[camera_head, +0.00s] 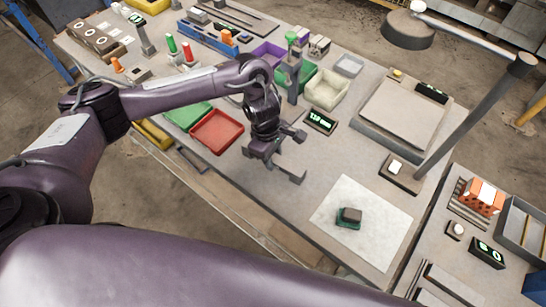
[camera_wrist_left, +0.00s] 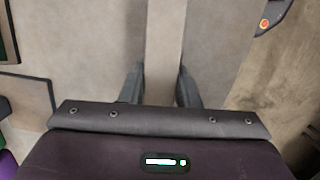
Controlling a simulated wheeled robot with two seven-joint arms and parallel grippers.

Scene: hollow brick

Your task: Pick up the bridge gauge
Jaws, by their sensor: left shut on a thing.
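My left gripper (camera_head: 283,152) is over the front part of the bench, to the right of the red tray. The bridge gauge appears to be the slim grey bracket (camera_head: 290,174) at its fingers; its full outline is hard to make out against the gripper. In the left wrist view, the two dark fingers (camera_wrist_left: 160,82) stand on either side of a pale straight bar (camera_wrist_left: 164,35), which runs out of the top of the picture. The gripper is shut on it. I cannot tell whether it touches the bench. My right gripper is not in view.
A red tray (camera_head: 216,131) and a green tray (camera_head: 188,114) lie to the left. A small green-lit display (camera_head: 320,121) stands close behind the gripper. A white sheet (camera_head: 384,232) bears a dark green-based block (camera_head: 349,217). A lamp post (camera_head: 470,112) rises at right.

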